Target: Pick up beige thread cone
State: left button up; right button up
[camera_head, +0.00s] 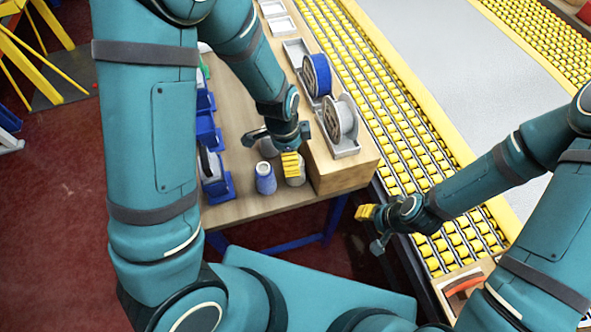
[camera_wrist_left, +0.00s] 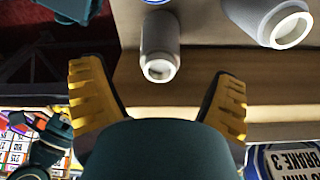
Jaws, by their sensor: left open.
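My left gripper (camera_head: 274,150) is open and empty over the near end of the wooden table, close to the thread cones. A pale greyish-beige cone (camera_head: 296,174) is partly hidden behind its yellow finger. In the left wrist view a pale cone (camera_wrist_left: 159,48) stands ahead of the gap between the open yellow fingers (camera_wrist_left: 157,98), apart from both. A second pale cone (camera_wrist_left: 275,22) is at the upper right there. Shading makes it hard to tell which is beige. My right gripper (camera_head: 372,229) appears open and empty, beside the roller conveyor.
A wooden riser (camera_head: 343,172) with a blue spool (camera_head: 317,76) and a grey spool (camera_head: 340,118) is close on the right. Blue bins (camera_head: 214,180) line the table's left side.

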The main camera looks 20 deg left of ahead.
pick_arm(q)
jog(key=shift+w+d+f+b, duration=0.1)
jog(key=shift+d+f+b, duration=0.05)
jog(key=shift+f, duration=0.75)
jog(key=shift+w+d+f+b, duration=0.1)
jog(key=shift+d+f+b, duration=0.1)
jog(key=shift+f, duration=0.7)
jog(key=shift+w+d+f+b, duration=0.1)
jog(key=shift+d+f, duration=0.05)
jog(key=shift+f, duration=0.75)
jog(key=c, duration=1.5)
